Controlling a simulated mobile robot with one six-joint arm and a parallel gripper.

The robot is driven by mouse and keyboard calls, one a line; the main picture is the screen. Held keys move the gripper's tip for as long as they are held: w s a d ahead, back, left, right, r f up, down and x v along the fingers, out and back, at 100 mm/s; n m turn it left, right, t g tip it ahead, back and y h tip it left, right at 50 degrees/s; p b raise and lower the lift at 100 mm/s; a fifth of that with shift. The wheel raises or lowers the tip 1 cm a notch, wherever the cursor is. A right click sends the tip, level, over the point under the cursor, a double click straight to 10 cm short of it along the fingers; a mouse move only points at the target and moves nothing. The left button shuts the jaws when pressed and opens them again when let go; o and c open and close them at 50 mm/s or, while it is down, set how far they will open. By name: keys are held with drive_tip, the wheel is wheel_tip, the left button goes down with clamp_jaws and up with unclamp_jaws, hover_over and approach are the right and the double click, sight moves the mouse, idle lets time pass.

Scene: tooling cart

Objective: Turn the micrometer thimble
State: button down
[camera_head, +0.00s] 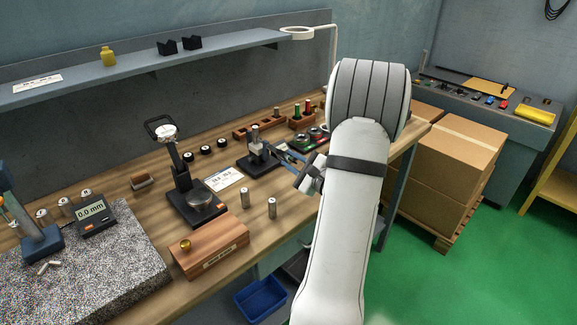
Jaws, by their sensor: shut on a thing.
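The micrometer (256,149) is a small grey device held upright on a dark stand on the wooden bench, near the middle of the view. My gripper (278,154) reaches in from the right, with its fingers at the right side of the micrometer. The fingers are shut on the micrometer thimble. The thimble itself is mostly hidden by the fingers and too small to make out, so its scale and turn angle cannot be read.
A dial gauge stand (190,195) is left of the micrometer, with a white card (224,180) between. Two metal cylinders (272,208) stand in front, near a wooden box (210,250). Racks with coloured pieces (300,120) stand behind. Cardboard boxes (455,150) are at right.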

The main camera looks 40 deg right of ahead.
drive_tip(key=m, duration=0.4)
drive_tip(key=shift+d+f+m, duration=0.1)
drive_tip(key=shift+m, duration=0.3)
drive_tip(key=shift+f+m+p, duration=0.1)
drive_tip(key=shift+m+p, duration=0.35)
drive_tip(key=shift+m, duration=1.15)
drive_tip(key=c, duration=1.6)
unclamp_jaws()
drive_tip(key=s+b, duration=0.1)
drive_tip(key=s, duration=0.6)
drive_tip(key=shift+s+d, duration=0.25)
drive_tip(key=shift+s, duration=0.15)
